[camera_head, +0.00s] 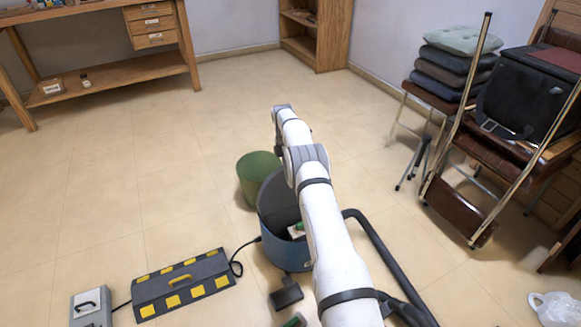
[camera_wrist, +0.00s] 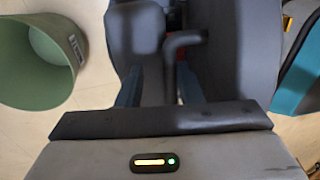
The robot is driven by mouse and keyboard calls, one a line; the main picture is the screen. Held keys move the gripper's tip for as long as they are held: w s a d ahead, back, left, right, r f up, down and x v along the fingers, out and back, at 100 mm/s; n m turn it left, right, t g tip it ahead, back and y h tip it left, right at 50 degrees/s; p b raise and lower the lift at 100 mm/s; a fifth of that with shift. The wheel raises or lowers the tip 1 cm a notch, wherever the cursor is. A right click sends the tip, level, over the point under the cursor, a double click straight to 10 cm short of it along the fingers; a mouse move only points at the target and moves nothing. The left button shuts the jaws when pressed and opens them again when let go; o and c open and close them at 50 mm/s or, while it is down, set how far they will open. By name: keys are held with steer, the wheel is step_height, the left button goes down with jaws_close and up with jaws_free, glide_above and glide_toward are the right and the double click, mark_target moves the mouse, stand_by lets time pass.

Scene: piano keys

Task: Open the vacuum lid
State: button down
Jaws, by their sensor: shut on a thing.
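The vacuum (camera_head: 288,256) is a blue canister on the floor, partly behind my arm. Its dark grey lid (camera_head: 275,193) stands tilted up at the back, and the inside shows with a small green and white thing in it. In the wrist view the dark lid (camera_wrist: 228,50) fills the middle, with a bent handle (camera_wrist: 185,40) on it. My gripper (camera_wrist: 160,82) is shut on the lid at this handle; the exact contact is hard to make out. In the head view my arm and the lid hide my fingers.
A green bin (camera_head: 258,172) stands close behind the vacuum, also at left in the wrist view (camera_wrist: 35,62). A black hose (camera_head: 385,255) curves along the right. Chairs with cushions (camera_head: 455,75) stand at right.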

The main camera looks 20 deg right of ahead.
steer(key=c, duration=1.5)
jaws_free()
steer(key=shift+w+a+f, duration=0.3)
steer(key=shift+f, duration=0.05)
steer(key=shift+o, duration=0.2)
steer(key=shift+f, duration=0.2)
steer(key=shift+r, duration=0.15)
steer(key=p+v, duration=0.4)
steer(key=v, duration=0.4)
steer(key=shift+d, duration=0.2)
steer(key=shift+s+r, duration=0.1)
